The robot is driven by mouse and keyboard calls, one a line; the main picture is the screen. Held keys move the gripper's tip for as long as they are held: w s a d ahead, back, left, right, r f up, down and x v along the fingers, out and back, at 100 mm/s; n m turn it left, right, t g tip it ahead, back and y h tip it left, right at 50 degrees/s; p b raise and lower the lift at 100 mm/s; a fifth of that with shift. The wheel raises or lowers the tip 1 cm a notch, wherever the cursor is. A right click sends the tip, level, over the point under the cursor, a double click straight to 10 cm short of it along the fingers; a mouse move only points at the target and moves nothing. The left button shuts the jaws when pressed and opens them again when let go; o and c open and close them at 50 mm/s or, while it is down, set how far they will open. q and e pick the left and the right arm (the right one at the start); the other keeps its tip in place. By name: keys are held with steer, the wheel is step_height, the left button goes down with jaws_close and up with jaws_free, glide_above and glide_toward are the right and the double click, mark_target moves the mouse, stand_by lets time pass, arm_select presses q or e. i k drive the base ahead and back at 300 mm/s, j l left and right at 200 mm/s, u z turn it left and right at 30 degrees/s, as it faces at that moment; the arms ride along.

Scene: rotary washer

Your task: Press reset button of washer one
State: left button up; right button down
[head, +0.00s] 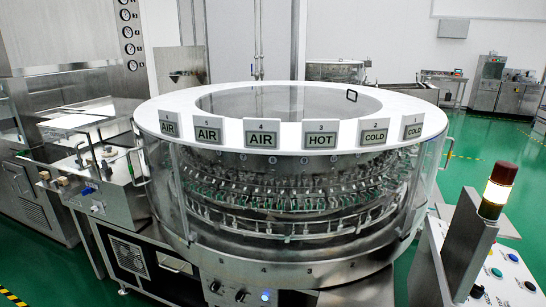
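The rotary washer (290,255) fills the middle of the head view, a large round steel machine with a white top ring and clear side panels. Its front lower panel carries dark knobs (240,295) and a blue-lit button (265,296). At the lower right is a sloped white control panel (500,285) with several buttons, among them a blue button (513,258) and a dark green one (496,272). The labels are too small to read, so I cannot tell which one is the reset button. Neither of my grippers is in view.
A lamp post with a red and lit white beacon (497,190) stands beside the control panel. A steel bench unit (110,195) adjoins the washer on the left. Steel cabinets (505,88) stand at the back right. Green floor (490,140) is open to the right.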

mark_target(513, 257)
steer(key=z, duration=1.5)
